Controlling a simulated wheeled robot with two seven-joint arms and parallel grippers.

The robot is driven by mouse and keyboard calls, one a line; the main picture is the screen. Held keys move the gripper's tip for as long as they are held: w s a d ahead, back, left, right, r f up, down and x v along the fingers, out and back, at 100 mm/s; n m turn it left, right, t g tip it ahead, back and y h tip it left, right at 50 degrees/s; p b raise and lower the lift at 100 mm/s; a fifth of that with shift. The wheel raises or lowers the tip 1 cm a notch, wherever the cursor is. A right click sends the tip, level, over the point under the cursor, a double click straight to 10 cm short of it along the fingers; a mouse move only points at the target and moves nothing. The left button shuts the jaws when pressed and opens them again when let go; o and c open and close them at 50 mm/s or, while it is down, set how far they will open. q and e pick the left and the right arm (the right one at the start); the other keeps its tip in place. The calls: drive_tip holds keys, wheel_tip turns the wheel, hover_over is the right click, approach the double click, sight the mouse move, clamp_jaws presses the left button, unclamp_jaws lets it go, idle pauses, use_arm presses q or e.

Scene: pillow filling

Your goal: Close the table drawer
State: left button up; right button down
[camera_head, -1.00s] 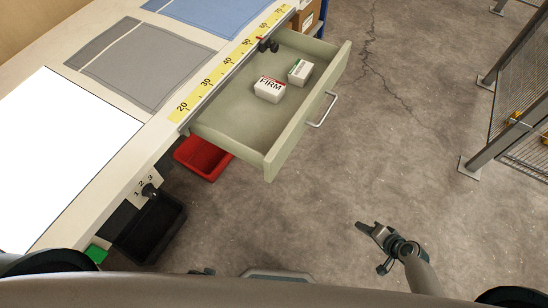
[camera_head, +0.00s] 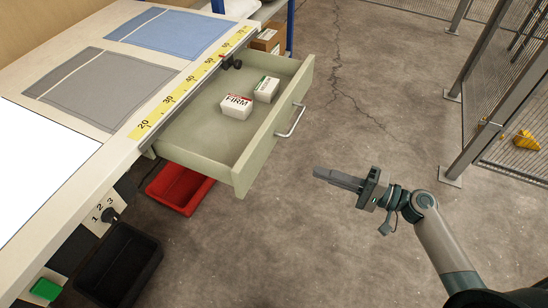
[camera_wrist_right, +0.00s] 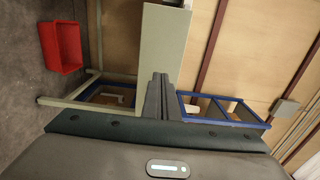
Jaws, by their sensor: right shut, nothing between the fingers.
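The table drawer (camera_head: 247,160) is pulled out from the right side of the table and stands open. It has a pale green front with a metal handle (camera_head: 291,121). Inside lie a white box marked FIRM (camera_head: 238,107) and a smaller white and green box (camera_head: 266,89). My right gripper (camera_head: 318,173) is shut and empty, to the right of the drawer front and apart from it, pointing left toward it. In the right wrist view, the shut fingers (camera_wrist_right: 157,95) point at the drawer front (camera_wrist_right: 163,45). My left gripper is not in view.
A red bin (camera_head: 180,188) and a black bin (camera_head: 120,265) sit below the table edge. The tabletop (camera_head: 75,135) holds grey and blue fabric pieces and a yellow ruler strip. A mesh fence (camera_head: 485,95) stands at the right. The floor between is clear.

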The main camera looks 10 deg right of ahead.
drive_tip(key=shift+a, duration=0.1)
drive_tip(key=p, duration=0.4)
approach(263, 153)
drive_tip(key=x, duration=0.5)
drive_tip(key=shift+r, duration=0.15)
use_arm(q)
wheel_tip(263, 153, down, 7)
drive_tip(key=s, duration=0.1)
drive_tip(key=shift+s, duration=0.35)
use_arm(e)
drive_tip(key=shift+w+a, duration=0.45)
drive_tip(key=shift+a, duration=0.15)
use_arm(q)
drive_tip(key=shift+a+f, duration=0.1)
use_arm(e)
drive_tip(key=shift+a, duration=0.15)
